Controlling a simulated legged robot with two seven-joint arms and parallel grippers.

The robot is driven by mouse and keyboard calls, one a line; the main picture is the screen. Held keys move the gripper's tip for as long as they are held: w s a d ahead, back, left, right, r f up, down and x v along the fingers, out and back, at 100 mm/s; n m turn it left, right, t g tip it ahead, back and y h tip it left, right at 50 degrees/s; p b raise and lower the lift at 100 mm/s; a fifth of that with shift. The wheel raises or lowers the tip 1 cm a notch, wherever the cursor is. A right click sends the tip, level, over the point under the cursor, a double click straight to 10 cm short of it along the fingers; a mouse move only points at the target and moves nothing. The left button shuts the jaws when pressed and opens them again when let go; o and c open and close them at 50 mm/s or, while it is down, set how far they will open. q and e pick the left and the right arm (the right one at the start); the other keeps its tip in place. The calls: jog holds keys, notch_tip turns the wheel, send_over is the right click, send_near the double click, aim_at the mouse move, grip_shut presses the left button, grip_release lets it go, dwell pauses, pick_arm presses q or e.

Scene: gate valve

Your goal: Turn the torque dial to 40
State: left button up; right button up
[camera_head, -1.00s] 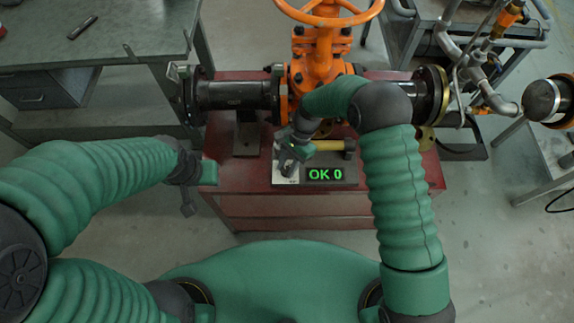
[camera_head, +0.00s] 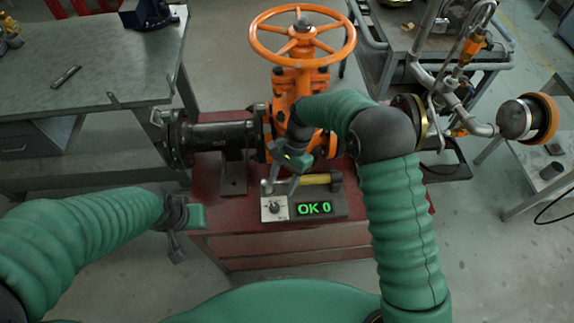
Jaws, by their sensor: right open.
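The torque dial (camera_head: 274,207) is a small dark knob on a white panel at the left end of a grey device on the red cabinet. My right gripper (camera_head: 281,189) is open and empty, pointing down just above and behind the dial in the picture. The knob shows clear of the fingers; whether they touch the device is hard to tell. My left gripper (camera_head: 177,254) hangs left of the red cabinet, away from the dial. Its fingers are too small and dark to judge.
An orange gate valve with a handwheel (camera_head: 303,38) stands behind the device, with black pipe (camera_head: 222,134) to its left. A yellow-handled bar (camera_head: 314,179) lies along the device's back. A workbench (camera_head: 110,65) is at left. The red cabinet's front (camera_head: 290,250) is clear.

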jog(key=v, duration=0.7)
jog(key=shift+r, duration=0.15)
jog(key=shift+w, duration=0.1)
jog(key=s+d+r+n+t+h+p, duration=0.1)
jog(key=s+d+r+n+t, duration=0.1)
jog(key=s+d, duration=0.5)
jog(key=s+d+r+n+t+h+p, duration=0.1)
jog(key=s+d+r+n+t+h, duration=0.1)
jog(key=s+d+n, duration=0.5)
jog(key=shift+s+d+r+t, duration=0.3)
jog(key=shift+s+d+t, duration=0.2)
jog(key=shift+s+t, duration=0.55)
